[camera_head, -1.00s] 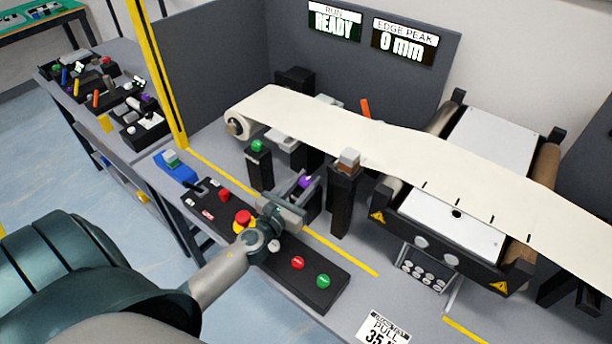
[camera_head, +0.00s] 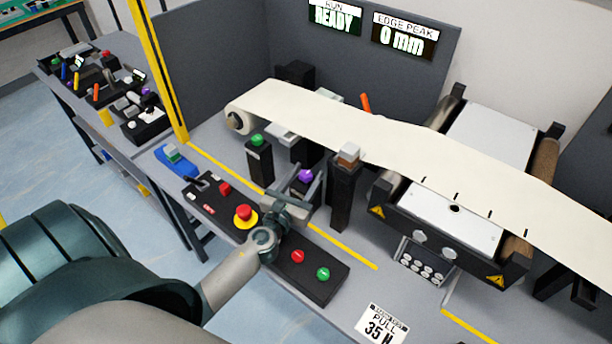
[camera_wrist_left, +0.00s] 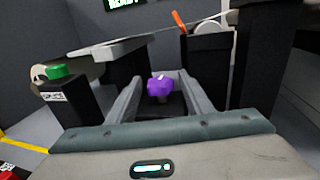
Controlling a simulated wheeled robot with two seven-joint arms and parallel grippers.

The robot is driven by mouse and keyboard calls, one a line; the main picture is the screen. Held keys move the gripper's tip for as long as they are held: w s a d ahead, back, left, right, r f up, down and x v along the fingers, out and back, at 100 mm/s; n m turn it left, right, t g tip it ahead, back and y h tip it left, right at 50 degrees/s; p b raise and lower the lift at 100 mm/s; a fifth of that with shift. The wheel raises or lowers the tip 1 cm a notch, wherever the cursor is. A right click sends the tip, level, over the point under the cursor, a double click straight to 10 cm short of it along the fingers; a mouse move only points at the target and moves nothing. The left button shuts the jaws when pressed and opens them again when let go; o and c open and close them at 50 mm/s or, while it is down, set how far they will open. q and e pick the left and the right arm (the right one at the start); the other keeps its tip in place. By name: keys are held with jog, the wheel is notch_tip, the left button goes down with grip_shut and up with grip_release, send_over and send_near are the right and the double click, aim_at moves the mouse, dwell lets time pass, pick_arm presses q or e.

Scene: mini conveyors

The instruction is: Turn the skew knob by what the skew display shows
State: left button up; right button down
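A purple knob (camera_head: 306,176) stands on a dark block beside the belt; it also shows in the left wrist view (camera_wrist_left: 160,86). No label shows on it, so I cannot tell for sure that it is the skew knob. My left gripper (camera_head: 298,186) is open, its two fingers pointing at the knob; in the left wrist view the fingers (camera_wrist_left: 162,98) lie to either side of it, with a gap each side. No display marked skew shows; the readable displays are RUN "READY" (camera_head: 334,17) and EDGE PEAK "0 mm" (camera_head: 402,38). My right gripper is not in view.
A black panel (camera_head: 322,288) with red and green buttons and a red stop button (camera_head: 244,215) lies below my left arm. A post with a green button (camera_head: 258,155) and a brown-topped post (camera_head: 344,185) flank the knob. The cream web (camera_head: 330,125) runs above. A card reads "PULL 35 N" (camera_head: 382,324).

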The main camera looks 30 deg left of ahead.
pick_arm(q)
jog(key=shift+s, duration=0.1)
jog(key=s+b, duration=0.1)
jog(key=s, duration=0.4)
jog(key=s+d+b, duration=0.1)
jog(key=s+b, duration=0.1)
jog(key=s, duration=0.3)
jog(key=s+d+b, duration=0.1)
jog(key=s+b, duration=0.1)
jog(key=s, duration=0.3)
jog(key=shift+s+d+f, duration=0.15)
jog(key=shift+s+d, duration=0.05)
jog(key=shift+s, duration=0.05)
jog(key=shift+s+d+b, duration=0.1)
jog(key=shift+s+b, duration=0.2)
jog(key=shift+s, duration=0.5)
